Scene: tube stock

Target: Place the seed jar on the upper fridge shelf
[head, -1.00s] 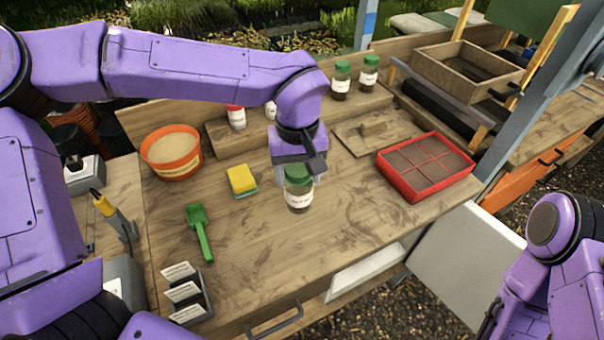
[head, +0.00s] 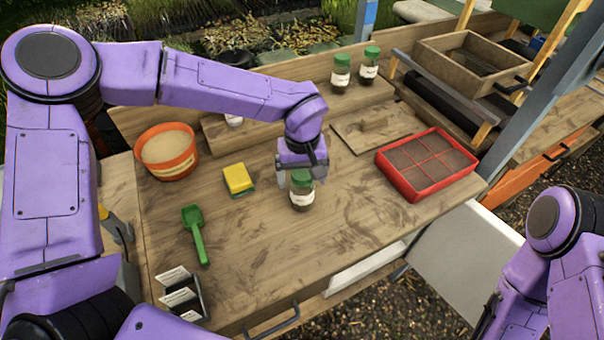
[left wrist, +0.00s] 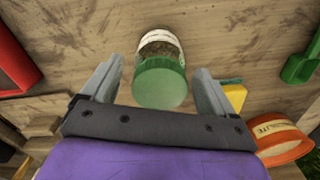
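The seed jar (head: 302,198) is clear with a green lid and a white label, and stands upright on the wooden bench. My left gripper (head: 301,176) points down over it from behind, with its fingers beside the lid. In the left wrist view the jar's green lid (left wrist: 160,84) lies between the fingertips of the left gripper (left wrist: 158,82), with a gap on both sides. That gripper is open. A white panel (head: 465,250), perhaps the fridge door, hangs below the bench at the right. The fridge shelves are hidden. My right gripper is out of view.
A red divided seed tray (head: 382,166) stands right of the jar. A yellow sponge (head: 238,178), a green scoop (head: 195,232) and an orange tub (head: 190,163) lie left. Two more green-lidded jars (head: 341,75) (head: 369,68) stand on the back ledge.

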